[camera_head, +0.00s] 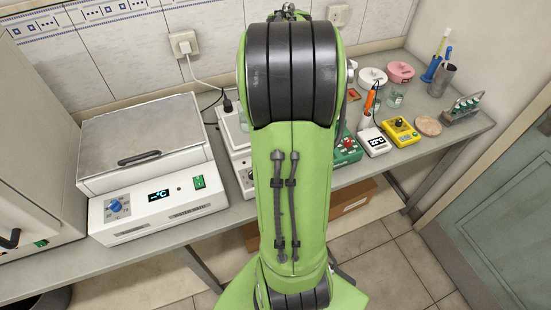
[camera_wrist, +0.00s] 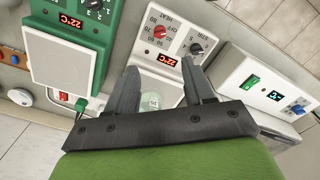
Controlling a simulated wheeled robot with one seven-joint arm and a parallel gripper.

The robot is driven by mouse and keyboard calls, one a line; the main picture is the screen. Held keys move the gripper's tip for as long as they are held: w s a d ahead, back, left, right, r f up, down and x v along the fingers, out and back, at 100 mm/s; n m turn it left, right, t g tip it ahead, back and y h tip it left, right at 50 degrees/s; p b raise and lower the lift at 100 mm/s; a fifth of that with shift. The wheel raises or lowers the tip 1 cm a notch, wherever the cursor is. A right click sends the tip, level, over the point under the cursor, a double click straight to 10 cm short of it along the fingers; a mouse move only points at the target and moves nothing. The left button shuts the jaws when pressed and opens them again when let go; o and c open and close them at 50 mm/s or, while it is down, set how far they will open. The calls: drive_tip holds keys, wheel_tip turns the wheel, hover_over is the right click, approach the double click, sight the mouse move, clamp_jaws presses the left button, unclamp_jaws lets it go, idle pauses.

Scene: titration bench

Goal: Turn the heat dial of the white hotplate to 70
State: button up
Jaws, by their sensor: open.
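The white hotplate (camera_wrist: 142,50) lies ahead of my gripper in the wrist view. Its red HEAT dial (camera_wrist: 159,32) has a printed scale with 60, 70 and 80 readable; where its pointer stands is too small to tell. Beside it are a dark STIR dial (camera_wrist: 196,48) and a red display reading 22°C (camera_wrist: 166,60). My gripper (camera_wrist: 160,66) is open and empty, its fingers pointing at the control panel, apart from the HEAT dial. In the head view my arm hides most of the white hotplate (camera_head: 237,150) and my gripper.
A green hotplate (camera_wrist: 102,43) stands beside the white one. On the other side is a white water bath (camera_head: 150,215) with a blue dial and green switch. A small pale round thing (camera_wrist: 152,101) shows between my fingers. Yellow device (camera_head: 402,132) and white display box (camera_head: 374,142) stand farther right.

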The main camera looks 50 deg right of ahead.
wheel_tip(320, 180, down, 15)
drive_tip(key=b, duration=0.3)
drive_tip(key=shift+r, duration=0.2)
clamp_jaws()
